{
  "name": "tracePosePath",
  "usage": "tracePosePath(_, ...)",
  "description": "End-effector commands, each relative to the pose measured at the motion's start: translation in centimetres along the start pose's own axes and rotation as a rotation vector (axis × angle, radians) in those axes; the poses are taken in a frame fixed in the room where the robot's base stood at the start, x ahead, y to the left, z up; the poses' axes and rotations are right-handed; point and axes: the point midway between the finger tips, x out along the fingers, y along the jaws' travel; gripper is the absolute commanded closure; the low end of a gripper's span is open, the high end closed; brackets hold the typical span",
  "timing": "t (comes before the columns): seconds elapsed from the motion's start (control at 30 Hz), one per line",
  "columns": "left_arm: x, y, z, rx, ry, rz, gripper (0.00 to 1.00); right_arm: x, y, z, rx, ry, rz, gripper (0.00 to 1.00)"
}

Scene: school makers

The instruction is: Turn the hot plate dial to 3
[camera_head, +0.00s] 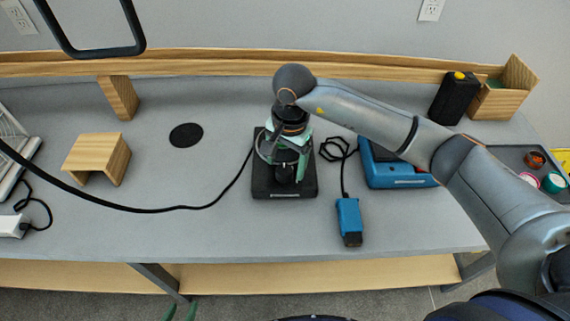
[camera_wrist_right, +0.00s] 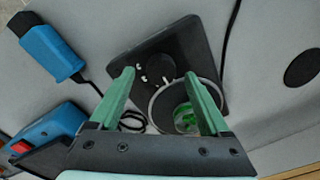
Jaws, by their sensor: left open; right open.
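The hot plate (camera_head: 308,188) is a dark slab near the middle of the bench; it also shows in the right wrist view (camera_wrist_right: 205,45). Its dial (camera_wrist_right: 158,66) is a round black knob with small white marks around it. A glass beaker (camera_wrist_right: 160,108) with green contents stands on the plate beside the dial. My right gripper (camera_head: 287,166) is open over the plate, its green fingers on either side of the dial in the right wrist view (camera_wrist_right: 163,74); I cannot tell whether they touch it. My left gripper (camera_head: 181,311) shows only green fingertips at the bottom edge, open.
A blue handheld device (camera_head: 349,218) with a black cable and a blue box (camera_head: 378,174) lie right of the plate. A black disc (camera_head: 186,134) and a wooden stand (camera_head: 97,155) are to the left. A black cable crosses the bench's left side.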

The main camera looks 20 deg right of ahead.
Motion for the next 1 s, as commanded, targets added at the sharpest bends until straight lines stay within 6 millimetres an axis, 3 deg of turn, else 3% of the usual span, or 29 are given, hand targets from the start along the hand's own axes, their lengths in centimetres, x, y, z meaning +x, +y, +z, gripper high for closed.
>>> tracePosePath(0.2, 0.0, 0.0, -0.3, 0.001, 0.004, 0.0, 0.5, 1.8, 0.0, 0.1, 0.0, -0.001, 0.0, 0.19)
tracePosePath(0.5, 0.0, 0.0, -0.4, 0.001, 0.006, 0.0, 0.5, 1.9, 0.0, 0.0, 0.0, -0.001, -0.001, 0.21)
tracePosePath(1.0, 0.0, 0.0, -0.4, 0.0, 0.007, 0.0, 0.5, 1.9, -0.1, 0.0, 0.0, 0.0, -0.001, 0.77)
